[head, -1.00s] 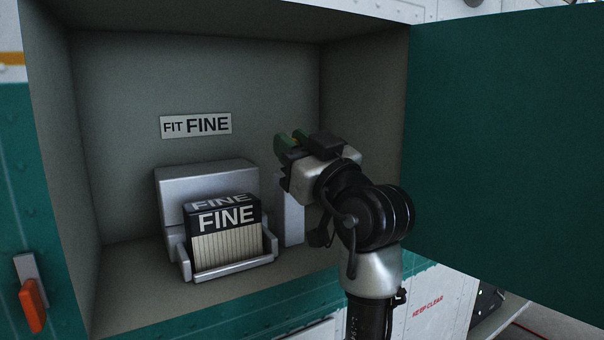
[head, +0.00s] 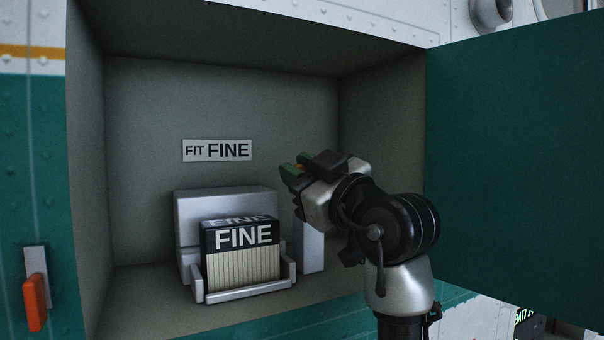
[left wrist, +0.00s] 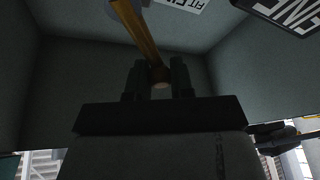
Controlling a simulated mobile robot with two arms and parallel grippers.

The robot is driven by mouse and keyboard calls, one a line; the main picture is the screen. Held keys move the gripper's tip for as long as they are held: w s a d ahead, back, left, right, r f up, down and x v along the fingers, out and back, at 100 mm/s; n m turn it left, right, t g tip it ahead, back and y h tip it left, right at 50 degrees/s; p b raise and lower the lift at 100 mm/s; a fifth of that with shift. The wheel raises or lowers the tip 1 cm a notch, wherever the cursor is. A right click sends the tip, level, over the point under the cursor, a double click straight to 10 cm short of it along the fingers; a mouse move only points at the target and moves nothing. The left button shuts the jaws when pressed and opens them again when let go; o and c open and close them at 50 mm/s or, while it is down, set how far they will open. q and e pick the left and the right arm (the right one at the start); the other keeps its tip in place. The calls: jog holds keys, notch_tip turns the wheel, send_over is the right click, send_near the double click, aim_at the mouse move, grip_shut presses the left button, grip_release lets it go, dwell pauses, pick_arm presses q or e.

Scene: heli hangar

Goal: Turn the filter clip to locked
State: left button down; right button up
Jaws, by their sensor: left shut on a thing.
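The filter clip shows as a yellow-orange lever (left wrist: 146,40) in the left wrist view, with its round end between my fingers. My left gripper (left wrist: 158,80) is shut on it. In the head view my left gripper (head: 294,172) is inside the open bay, right of the filter and above a grey post (head: 312,250). I cannot tell whether the clip is locked. My right gripper is not in view.
A FIT FINE label (head: 217,150) is on the bay's back wall. The open green door (head: 520,150) stands close on the right of my arm. An orange handle (head: 35,302) is outside the bay at lower left. The bay's upper left is free.

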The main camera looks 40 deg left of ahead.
pick_arm(q)
jog(key=c, duration=1)
grip_release()
jog(key=shift+a, duration=0.15)
jog(key=b+v, duration=0.3)
jog(key=v, duration=0.8)
jog(key=shift+b, duration=0.4)
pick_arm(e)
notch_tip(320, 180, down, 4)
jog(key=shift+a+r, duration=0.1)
